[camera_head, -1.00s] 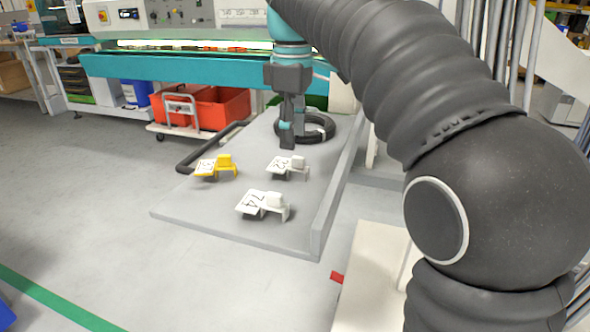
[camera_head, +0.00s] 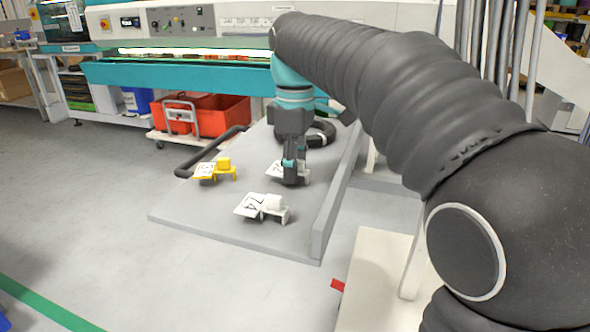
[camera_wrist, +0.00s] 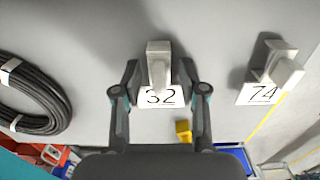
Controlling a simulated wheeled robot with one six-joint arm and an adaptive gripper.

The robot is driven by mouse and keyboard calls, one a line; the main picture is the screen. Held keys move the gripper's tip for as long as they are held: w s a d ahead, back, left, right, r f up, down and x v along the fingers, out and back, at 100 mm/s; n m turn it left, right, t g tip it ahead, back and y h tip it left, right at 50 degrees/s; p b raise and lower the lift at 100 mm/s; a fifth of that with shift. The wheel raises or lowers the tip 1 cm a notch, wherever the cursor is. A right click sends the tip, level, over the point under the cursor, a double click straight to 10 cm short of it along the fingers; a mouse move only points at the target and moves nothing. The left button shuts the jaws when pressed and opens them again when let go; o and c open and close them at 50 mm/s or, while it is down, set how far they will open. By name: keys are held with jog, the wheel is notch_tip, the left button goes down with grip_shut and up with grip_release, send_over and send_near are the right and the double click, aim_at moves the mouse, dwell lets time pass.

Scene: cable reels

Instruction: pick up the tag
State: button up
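Three tags lie on the grey board (camera_head: 235,222). The white tag 32 (camera_wrist: 158,98), with a raised white block (camera_wrist: 158,60), lies between my open fingers (camera_wrist: 159,75) in the wrist view, with a gap on each side. In the head view my gripper (camera_head: 294,182) hides much of that tag (camera_head: 273,170). The white tag 74 (camera_head: 262,207) is nearer the front; it also shows at the right of the wrist view (camera_wrist: 272,72). The yellow tag (camera_head: 214,170) is to the left, and a bit of it shows in the wrist view (camera_wrist: 183,132).
A black cable coil (camera_head: 322,134) lies behind my gripper; it fills the left of the wrist view (camera_wrist: 30,95). A raised grey edge (camera_head: 338,200) bounds the board on the right. A black handle bar (camera_head: 205,150) runs along the left. Red bins (camera_head: 222,112) stand behind.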

jog(key=c, duration=0.5)
jog(key=shift+r, duration=0.55)
notch_tip(320, 180, up, 3)
jog(key=shift+w+f+p, duration=0.1)
jog(key=shift+p, duration=0.45)
jog(key=s+d+r, duration=0.1)
jog(key=d+r, duration=0.1)
jog(key=d, duration=0.1)
jog(key=s+d+r, duration=0.2)
jog(key=d, duration=0.2)
jog(key=s+d+r, duration=0.2)
jog(key=d+r, duration=0.1)
jog(key=shift+s+d, duration=0.1)
jog(key=shift+d, duration=0.2)
jog(key=shift+o, duration=1.4)
grip_shut()
